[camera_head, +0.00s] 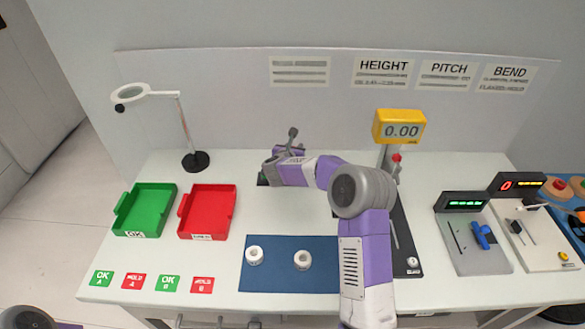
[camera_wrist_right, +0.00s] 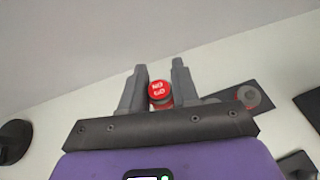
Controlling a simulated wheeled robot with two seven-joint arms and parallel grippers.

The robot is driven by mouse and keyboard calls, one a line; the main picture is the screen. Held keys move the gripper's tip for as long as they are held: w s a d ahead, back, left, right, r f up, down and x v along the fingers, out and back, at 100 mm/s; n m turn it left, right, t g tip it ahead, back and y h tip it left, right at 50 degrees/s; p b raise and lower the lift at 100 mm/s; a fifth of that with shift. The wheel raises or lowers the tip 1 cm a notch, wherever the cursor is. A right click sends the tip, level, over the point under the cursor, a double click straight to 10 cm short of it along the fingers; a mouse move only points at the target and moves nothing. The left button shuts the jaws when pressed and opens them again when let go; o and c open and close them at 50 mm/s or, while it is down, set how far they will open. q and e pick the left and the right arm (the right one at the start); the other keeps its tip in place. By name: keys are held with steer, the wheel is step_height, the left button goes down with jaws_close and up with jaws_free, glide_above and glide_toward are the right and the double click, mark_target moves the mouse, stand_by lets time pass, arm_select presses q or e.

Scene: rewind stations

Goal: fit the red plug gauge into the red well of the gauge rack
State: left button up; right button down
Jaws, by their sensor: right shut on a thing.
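My right gripper (camera_wrist_right: 160,72) is shut on the red plug gauge (camera_wrist_right: 158,91) in the right wrist view. The gauge's round red top shows white "NO GO" lettering between the two grey fingers, and its lower part is mostly hidden by the gripper. In the head view my right gripper (camera_head: 292,139) is small, at the back of the table, and the gauge cannot be made out. A dark plate, seemingly the gauge rack (camera_wrist_right: 269,80), lies right of the fingers with a grey and red round piece on it. The red well cannot be told clearly. My left gripper is out of view.
A green tray (camera_head: 119,203) and a red tray (camera_head: 182,211) stand at left, with a magnifier lamp (camera_head: 195,160) behind. A blue mat (camera_head: 280,279) holds two white rings. Pitch and bend stations are farther right.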

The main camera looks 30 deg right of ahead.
step_height(320, 180, down, 6)
steer(key=shift+w+r+b, duration=0.1)
steer(key=shift+b, duration=0.4)
steer(key=c, duration=0.8)
jaws_free()
steer(key=shift+c, duration=0.2)
steer(key=shift+a, duration=0.1)
steer(key=v, duration=1.2)
steer(key=shift+p, duration=0.4)
